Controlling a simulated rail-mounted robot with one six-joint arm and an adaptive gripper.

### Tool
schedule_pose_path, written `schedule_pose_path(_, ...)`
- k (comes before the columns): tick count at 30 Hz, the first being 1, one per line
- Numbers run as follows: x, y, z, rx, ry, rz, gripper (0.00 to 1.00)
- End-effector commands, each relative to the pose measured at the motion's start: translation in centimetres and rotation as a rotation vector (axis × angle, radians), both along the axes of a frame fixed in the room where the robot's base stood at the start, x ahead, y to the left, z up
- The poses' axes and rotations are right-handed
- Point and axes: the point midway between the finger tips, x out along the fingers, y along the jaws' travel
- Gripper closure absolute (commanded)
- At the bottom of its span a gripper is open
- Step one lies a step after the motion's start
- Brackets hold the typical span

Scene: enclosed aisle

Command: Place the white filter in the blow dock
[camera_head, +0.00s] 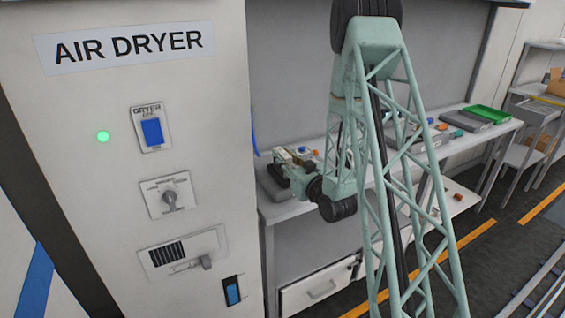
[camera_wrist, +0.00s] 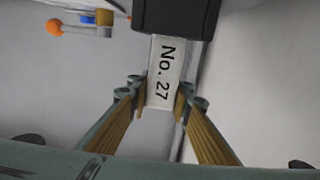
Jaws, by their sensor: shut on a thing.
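In the wrist view my gripper (camera_wrist: 160,100) is shut on a white piece marked "No. 27" (camera_wrist: 164,72), with one finger on each side. A dark block (camera_wrist: 183,18) adjoins the piece's upper end; I cannot tell whether they are joined. I cannot tell for sure that this piece is the white filter. In the head view my gripper (camera_head: 284,165) is low over the left end of the bench, beside the air dryer cabinet, and what it holds is too small to make out. I cannot clearly identify the blow dock in either view.
A fitting with an orange ball (camera_wrist: 55,27) is at the wrist view's upper left. The air dryer cabinet (camera_head: 120,95) stands left, with a lit green lamp (camera_head: 103,137). The bench (camera_head: 281,211) runs right, with a green tray (camera_head: 487,117) at its far end.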

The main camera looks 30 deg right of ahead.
Motion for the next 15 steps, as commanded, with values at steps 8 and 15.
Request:
schedule_pose_path(8,0.0,0.0,-2.4,0.000,0.001,0.000,0.92)
schedule_pose_path(15,0.0,0.0,-2.7,0.000,0.000,0.000,0.92)
